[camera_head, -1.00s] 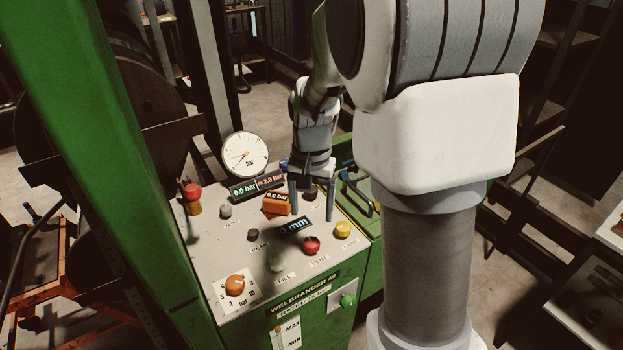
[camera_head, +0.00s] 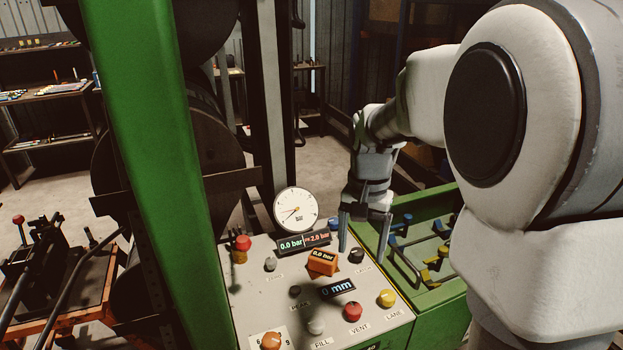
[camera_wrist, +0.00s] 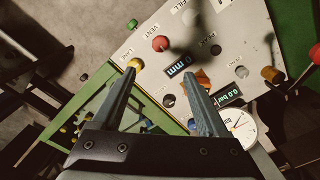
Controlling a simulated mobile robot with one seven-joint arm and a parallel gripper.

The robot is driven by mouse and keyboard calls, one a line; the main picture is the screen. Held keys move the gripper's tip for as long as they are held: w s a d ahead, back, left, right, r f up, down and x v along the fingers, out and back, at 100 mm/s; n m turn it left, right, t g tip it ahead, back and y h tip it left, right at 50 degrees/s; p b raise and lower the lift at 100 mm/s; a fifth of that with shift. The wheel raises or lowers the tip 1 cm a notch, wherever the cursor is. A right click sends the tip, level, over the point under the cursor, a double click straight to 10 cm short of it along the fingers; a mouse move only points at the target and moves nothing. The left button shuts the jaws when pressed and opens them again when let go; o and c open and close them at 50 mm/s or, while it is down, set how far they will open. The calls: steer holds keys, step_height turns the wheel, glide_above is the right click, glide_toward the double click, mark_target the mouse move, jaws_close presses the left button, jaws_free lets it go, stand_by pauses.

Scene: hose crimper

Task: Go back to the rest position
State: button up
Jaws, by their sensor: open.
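My gripper (camera_head: 363,229) hangs fingers-down above the right edge of the green crimper's control panel (camera_head: 250,304). Its two fingers are apart with nothing between them. In the wrist view my gripper (camera_wrist: 164,92) also shows open and empty, with the panel (camera_wrist: 225,30) below it. The white round gauge (camera_head: 296,210) stands at the back of the panel and reads near the low end.
A green tray (camera_head: 455,297) with blue and yellow handled parts adjoins the panel on the right. A green post (camera_head: 150,150) rises at the left. Red, yellow and orange knobs stand on the panel. Shelves (camera_head: 45,100) stand far left, with open floor between.

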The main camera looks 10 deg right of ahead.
steer(key=s+a+r+n+t, duration=0.2)
steer(key=s+r+n, duration=0.1)
steer(key=s, duration=0.5)
steer(key=s+a+r+n+t, duration=0.1)
steer(key=s+r+n+t, duration=0.2)
steer(key=s, duration=0.6)
steer(key=shift+a+r+n+t, duration=0.3)
steer(key=shift+a+r, duration=0.1)
steer(key=shift+r, duration=0.05)
